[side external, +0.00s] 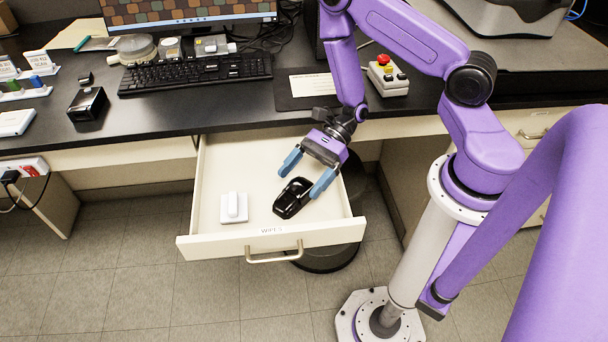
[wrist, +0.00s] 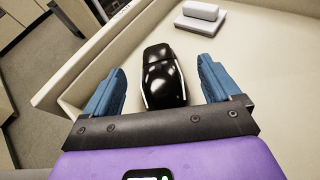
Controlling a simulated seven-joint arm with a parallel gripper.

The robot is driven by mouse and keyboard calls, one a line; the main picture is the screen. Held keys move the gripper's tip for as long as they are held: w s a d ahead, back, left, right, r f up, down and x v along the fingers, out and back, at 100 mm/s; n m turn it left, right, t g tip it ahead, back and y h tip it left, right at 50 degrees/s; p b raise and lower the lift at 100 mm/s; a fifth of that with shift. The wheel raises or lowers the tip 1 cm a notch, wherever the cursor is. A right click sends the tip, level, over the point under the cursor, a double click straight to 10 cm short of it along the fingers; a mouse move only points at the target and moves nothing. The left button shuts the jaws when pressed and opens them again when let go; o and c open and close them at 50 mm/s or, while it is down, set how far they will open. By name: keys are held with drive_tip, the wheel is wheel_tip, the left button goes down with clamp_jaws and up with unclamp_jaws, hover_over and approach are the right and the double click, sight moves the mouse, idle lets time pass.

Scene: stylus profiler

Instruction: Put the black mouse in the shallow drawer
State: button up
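The black mouse (side external: 293,198) is in the open shallow drawer (side external: 233,165), towards its right side. It looks glossy, and in the wrist view the mouse (wrist: 163,78) lies between the two blue fingers with a gap on each side. My gripper (side external: 308,174) is open over the drawer, its fingers spread on either side of the mouse. In the wrist view my gripper (wrist: 162,90) touches nothing that I can see. Whether the mouse rests fully on the drawer floor is hard to tell.
A white block on a pad (side external: 234,207) lies in the drawer's left part. The drawer front has a label and a handle (side external: 273,255). The desk above holds a keyboard (side external: 195,74), a mouse pad (side external: 305,88) and a button box (side external: 387,76). The drawer's back left is clear.

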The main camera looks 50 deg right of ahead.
drive_tip(key=shift+d+f, duration=0.15)
drive_tip(key=shift+f, duration=0.45)
drive_tip(key=shift+r, duration=0.45)
drive_tip(key=v, duration=1.2)
drive_tip(key=shift+r, duration=0.3)
drive_tip(key=s+a+r+n+g, duration=0.1)
drive_tip(key=n, duration=0.1)
drive_tip(key=s+a+r+n+g+h, duration=0.1)
drive_tip(key=s+a+n+g, duration=0.1)
drive_tip(key=s+a+r+n+g+h, duration=0.1)
drive_tip(key=n+g, duration=0.1)
drive_tip(key=n, duration=0.1)
drive_tip(key=shift+s+a+r, duration=0.2)
drive_tip(key=shift+r, duration=0.2)
drive_tip(key=s+r+n+t+h, duration=0.2)
drive_tip(key=s+r+n+h, duration=0.2)
drive_tip(key=n, duration=0.8)
drive_tip(key=s+a+r+n+t+h, duration=0.1)
drive_tip(key=s+r+n+h, duration=0.4)
drive_tip(key=n, duration=0.8)
drive_tip(key=shift+s+a+r+t+h, duration=0.3)
drive_tip(key=shift+r+t+h, duration=0.35)
drive_tip(key=shift+h, duration=0.45)
